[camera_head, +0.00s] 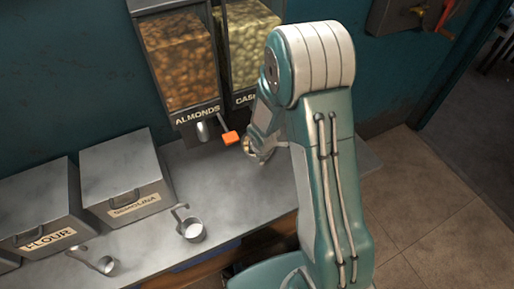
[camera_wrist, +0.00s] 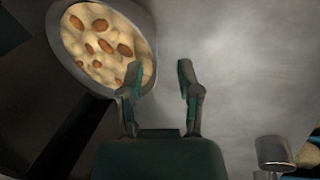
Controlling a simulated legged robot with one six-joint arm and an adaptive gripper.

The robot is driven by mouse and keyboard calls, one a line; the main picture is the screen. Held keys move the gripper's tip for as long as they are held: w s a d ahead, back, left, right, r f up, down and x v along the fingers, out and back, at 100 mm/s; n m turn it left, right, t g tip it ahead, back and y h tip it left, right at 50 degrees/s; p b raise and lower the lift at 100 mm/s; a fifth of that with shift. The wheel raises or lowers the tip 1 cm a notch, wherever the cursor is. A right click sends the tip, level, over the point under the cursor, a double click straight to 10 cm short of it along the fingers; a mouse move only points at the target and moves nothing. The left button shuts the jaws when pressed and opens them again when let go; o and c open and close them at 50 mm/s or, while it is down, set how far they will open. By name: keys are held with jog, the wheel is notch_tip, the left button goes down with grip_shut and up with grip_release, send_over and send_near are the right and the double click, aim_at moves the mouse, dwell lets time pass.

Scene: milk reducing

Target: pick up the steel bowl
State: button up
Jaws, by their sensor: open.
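The steel bowl (camera_wrist: 140,18) shows at the upper left of the wrist view, with a pale filling dotted with brown almond-like pieces. Its rim is cut by the picture's top edge. My gripper (camera_wrist: 158,75) is open, its two fingers apart with nothing between them. The left finger overlaps the bowl's lower right edge in the picture; I cannot tell whether they touch. In the head view my gripper (camera_head: 258,148) is partly hidden by my arm, over the counter below the dispensers. I cannot make out the bowl there; my arm covers that part of the counter.
An almond dispenser (camera_head: 181,62) with an orange-tipped lever (camera_head: 230,138) and a cashew dispenser (camera_head: 251,45) stand at the back. Flour (camera_head: 40,207) and semolina (camera_head: 122,182) bins stand left. Metal cups (camera_head: 193,230) (camera_head: 103,264) lie on the counter.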

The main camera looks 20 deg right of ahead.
aim_at(257, 162)
jog(key=f, duration=0.1)
jog(key=w+f, duration=0.2)
jog(key=f, duration=0.1)
jog(key=shift+a, duration=0.4)
jog(key=shift+x, duration=0.8)
grip_shut()
